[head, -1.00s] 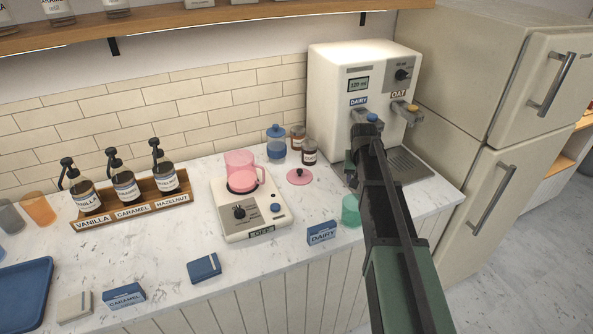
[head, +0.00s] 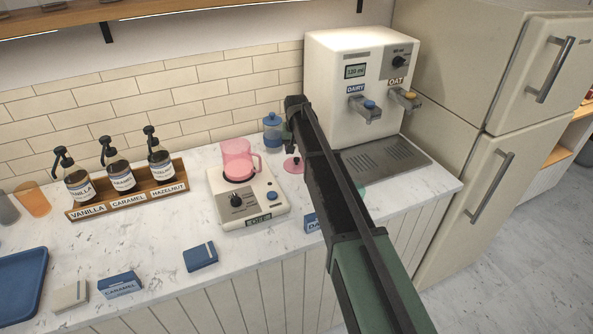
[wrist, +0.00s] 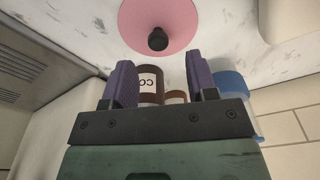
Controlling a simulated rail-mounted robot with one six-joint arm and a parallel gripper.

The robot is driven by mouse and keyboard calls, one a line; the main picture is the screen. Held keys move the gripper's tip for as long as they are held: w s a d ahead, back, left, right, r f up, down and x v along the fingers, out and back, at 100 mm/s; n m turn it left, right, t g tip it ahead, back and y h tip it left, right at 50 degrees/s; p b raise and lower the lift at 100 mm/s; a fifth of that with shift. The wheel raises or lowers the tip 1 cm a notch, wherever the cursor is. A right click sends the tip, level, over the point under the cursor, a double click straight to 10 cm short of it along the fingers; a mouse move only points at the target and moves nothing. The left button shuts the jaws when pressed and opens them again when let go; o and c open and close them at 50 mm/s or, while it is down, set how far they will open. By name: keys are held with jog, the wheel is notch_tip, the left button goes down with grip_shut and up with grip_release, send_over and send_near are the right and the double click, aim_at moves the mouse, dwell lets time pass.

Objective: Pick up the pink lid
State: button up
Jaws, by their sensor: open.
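The pink lid (head: 291,165) lies flat on the counter, right of the pink pitcher, partly hidden by my arm in the head view. In the wrist view the round pink lid (wrist: 160,14) shows at the top, with its dark knob toward me. My gripper (wrist: 159,62) is open and empty, its two purple fingers apart. The lid lies beyond the fingertips, its knob lined up near the middle of the gap, and no contact shows. In the head view my arm hides the fingers.
The pink pitcher (head: 237,158) stands on a white appliance (head: 238,208). A blue jar (head: 273,138) and a labelled brown jar (wrist: 150,82) stand near the lid. The milk dispenser (head: 340,60) is to the right. Syrup bottles stand in a wooden rack (head: 130,200) at left.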

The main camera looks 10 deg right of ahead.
aim_at(297, 158)
notch_tip(297, 158, down, 5)
jog(key=b, duration=0.5)
jog(key=shift+w+d+f, duration=0.1)
jog(key=shift+f, duration=0.1)
jog(key=shift+r, duration=0.25)
jog(key=c, duration=1)
